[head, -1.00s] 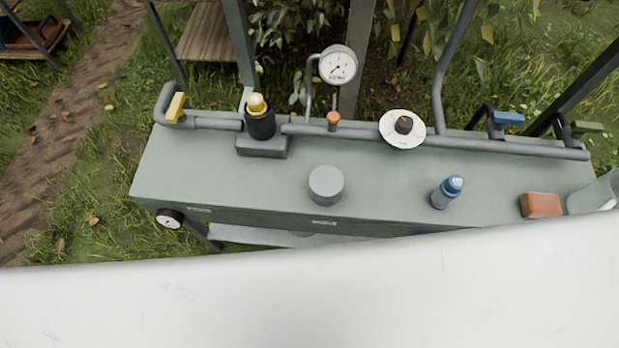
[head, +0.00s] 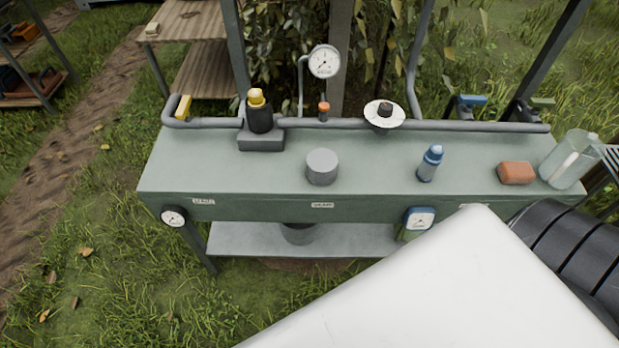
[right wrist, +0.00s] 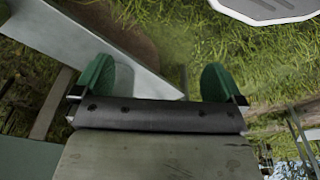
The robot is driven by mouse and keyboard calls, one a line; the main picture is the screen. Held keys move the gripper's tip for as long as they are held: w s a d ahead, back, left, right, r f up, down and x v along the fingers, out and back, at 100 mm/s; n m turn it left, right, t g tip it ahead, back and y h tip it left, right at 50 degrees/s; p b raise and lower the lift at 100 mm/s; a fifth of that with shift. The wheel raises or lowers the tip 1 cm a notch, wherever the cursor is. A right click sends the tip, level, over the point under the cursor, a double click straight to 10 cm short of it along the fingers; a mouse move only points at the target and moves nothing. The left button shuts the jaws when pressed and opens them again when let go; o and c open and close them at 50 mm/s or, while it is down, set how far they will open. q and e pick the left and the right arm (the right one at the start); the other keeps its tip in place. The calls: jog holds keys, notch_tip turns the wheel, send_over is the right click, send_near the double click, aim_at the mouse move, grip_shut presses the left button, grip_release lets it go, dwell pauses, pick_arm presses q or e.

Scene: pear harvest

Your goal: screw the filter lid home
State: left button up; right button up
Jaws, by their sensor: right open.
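A squat grey cylinder (head: 322,167) stands upright on the middle of the green bench (head: 220,174). A black fitting with a yellow top (head: 259,113) stands on a grey block at the back left of the bench. I cannot tell which of these carries the filter lid, or how tightly any lid sits. In the right wrist view my right gripper (right wrist: 158,82) has its green fingers wide apart with nothing between them. Grass and a pale metal strip show beyond the fingers. Neither gripper shows in the head view.
A pipe (head: 340,124) with a gauge (head: 324,62) and a white disc (head: 384,114) runs along the back. A blue-capped bottle (head: 430,163), a brown block (head: 516,173) and a clear jug (head: 568,160) stand at right. A lower shelf (head: 350,240) holds a grey round object.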

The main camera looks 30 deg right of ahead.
jog(key=w+a+r+n+t+b, duration=0.1)
jog(key=w+r+n+t+b, duration=0.35)
jog(key=w+r, duration=0.85)
jog(key=w+a+r+n+t+b, duration=0.1)
jog(key=w+r+n+t, duration=0.55)
jog(key=r, duration=0.95)
jog(key=w+a+r+n+t+y, duration=0.2)
jog(key=w+a+r+n+y, duration=0.2)
jog(key=r+n+y, duration=0.45)
jog(key=w+a+r+n+t+y, duration=0.3)
jog(key=w+a+r+n, duration=0.15)
jog(key=n, duration=0.75)
jog(key=n+g+h, duration=1.2)
jog(key=n+g, duration=0.6)
jog(key=n, duration=1.4)
send_over(324, 155)
notch_tip(324, 155, down, 7)
jog(key=shift+s+f, duration=0.1)
jog(key=shift+f, duration=0.1)
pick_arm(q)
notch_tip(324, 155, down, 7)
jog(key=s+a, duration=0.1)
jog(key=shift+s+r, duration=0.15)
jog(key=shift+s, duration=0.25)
